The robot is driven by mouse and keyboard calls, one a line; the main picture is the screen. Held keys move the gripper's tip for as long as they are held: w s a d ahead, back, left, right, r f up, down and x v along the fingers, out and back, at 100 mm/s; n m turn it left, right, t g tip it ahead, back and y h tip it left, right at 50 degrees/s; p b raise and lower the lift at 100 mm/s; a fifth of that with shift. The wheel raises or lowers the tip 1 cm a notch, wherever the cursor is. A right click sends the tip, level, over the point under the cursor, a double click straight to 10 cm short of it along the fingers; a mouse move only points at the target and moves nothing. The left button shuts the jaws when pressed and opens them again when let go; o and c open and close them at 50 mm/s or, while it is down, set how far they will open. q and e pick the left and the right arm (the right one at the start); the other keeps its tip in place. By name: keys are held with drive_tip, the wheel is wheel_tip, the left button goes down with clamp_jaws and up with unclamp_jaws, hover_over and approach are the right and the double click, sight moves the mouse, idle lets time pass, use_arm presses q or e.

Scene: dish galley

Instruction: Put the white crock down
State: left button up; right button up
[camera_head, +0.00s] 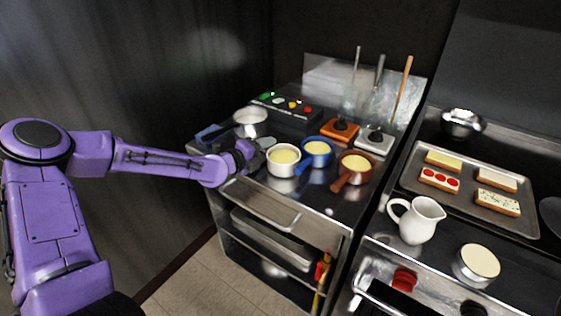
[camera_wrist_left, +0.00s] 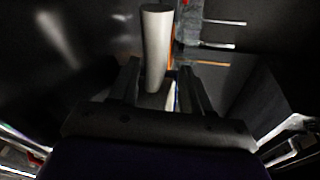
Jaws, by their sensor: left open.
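The white crock (camera_head: 284,163), a small white pot with pale yellow contents, stands upright on the steel counter. My left gripper (camera_head: 250,153) is just left of it, at its handle side. In the left wrist view a pale rod (camera_wrist_left: 156,48), which looks like the crock's handle, shows between the two open fingers (camera_wrist_left: 165,88). I cannot tell whether the fingers touch it. The handle is mostly hidden by the gripper in the head view. My right gripper is not in view.
A blue pot (camera_head: 318,150) and a brown pot (camera_head: 354,168) stand right of the crock. A pale pan (camera_head: 251,117) is behind my gripper. A button panel (camera_head: 289,106) is at the back. A white jug (camera_head: 417,222) and a food tray (camera_head: 462,202) are at right.

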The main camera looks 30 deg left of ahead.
use_arm(q)
drive_tip(key=shift+w+d+f, duration=0.1)
drive_tip(key=shift+w+d, duration=0.05)
drive_tip(key=shift+w, duration=0.2)
drive_tip(key=shift+s, duration=0.1)
drive_tip(key=shift+c, duration=0.6)
clamp_jaws()
wheel_tip(320, 180, up, 3)
drive_tip(key=s+d+r+p, duration=0.3)
drive_tip(key=s+r+p, duration=0.4)
drive_tip(key=s+r, duration=0.3)
drive_tip(key=s, duration=0.3)
drive_tip(key=shift+s, duration=0.3)
